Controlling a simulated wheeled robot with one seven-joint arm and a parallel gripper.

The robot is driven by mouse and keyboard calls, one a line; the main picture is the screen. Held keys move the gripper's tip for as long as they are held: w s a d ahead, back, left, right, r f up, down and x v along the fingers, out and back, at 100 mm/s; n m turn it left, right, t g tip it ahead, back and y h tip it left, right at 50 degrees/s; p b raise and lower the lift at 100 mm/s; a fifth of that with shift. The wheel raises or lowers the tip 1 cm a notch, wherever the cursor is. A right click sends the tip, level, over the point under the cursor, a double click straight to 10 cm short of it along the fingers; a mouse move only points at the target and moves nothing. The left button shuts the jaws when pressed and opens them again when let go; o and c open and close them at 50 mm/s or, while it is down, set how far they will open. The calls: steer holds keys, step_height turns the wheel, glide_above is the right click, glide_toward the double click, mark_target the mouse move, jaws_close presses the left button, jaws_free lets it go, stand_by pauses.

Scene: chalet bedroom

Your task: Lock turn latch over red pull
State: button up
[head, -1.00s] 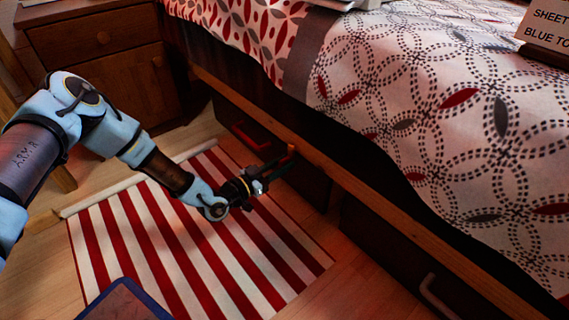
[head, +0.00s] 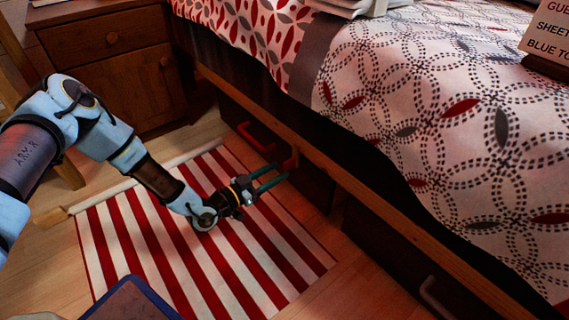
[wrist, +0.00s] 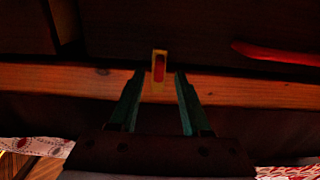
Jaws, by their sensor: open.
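The red pull (head: 257,137) is a bar handle on the dark drawer front (head: 309,181) under the bed; it also shows at the upper right of the wrist view (wrist: 275,54). The turn latch (wrist: 159,67) is a small pale tan piece with a red centre. It stands upright across the wooden rail's edge, to one side of the pull. In the head view the latch (head: 291,161) is small, just beyond my fingertips. My gripper (head: 281,171) is open and empty. In the wrist view its green fingers (wrist: 160,76) stand on either side of the latch; contact cannot be told.
The wooden bed rail (head: 370,201) runs along the drawers, with the patterned bedspread (head: 420,110) above. A striped rug (head: 165,250) covers the floor below my arm. A nightstand (head: 110,62) stands at upper left. Another drawer handle (head: 437,298) is at lower right.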

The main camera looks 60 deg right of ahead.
steer(key=p+v, duration=0.1)
steer(key=v, duration=0.5)
steer(key=shift+p, duration=0.3)
steer(key=shift+a, duration=0.15)
steer(key=w+a+r+n+t+y+p, duration=0.2)
steer(key=w+a+r+t+y, duration=0.15)
steer(key=w, duration=0.65)
steer(key=w+a+r+n+t+y+p, duration=0.1)
steer(key=w+a+r+t+y, duration=0.3)
steer(key=w, duration=0.6)
steer(key=w+a+r+n+t+y+p, duration=0.1)
steer(key=w+a+r+n+y, duration=0.15)
steer(key=a+r, duration=0.35)
steer(key=w+a+r+n+y+p, duration=0.1)
steer(key=w+a+r+n+y, duration=0.2)
steer(key=a, duration=0.6)
steer(key=w+a+r+n+t+y+p, duration=0.1)
steer(key=w+a+r+n, duration=0.1)
steer(key=w+a+r, duration=0.4)
steer(key=s+a+r+n+g+y+p, duration=0.1)
steer(key=s+a+r+n+y+p, duration=0.1)
steer(key=s+a+r+n, duration=0.6)
steer(key=s+a+r+n+g+y+p, duration=0.1)
steer(key=s+a+r+n+p, duration=0.1)
steer(key=s+a+r, duration=0.7)
step_height(320, 180, up, 35)
steer(key=w+a+p, duration=0.2)
steer(key=p, duration=3.5)
steer(key=shift+w, duration=0.35)
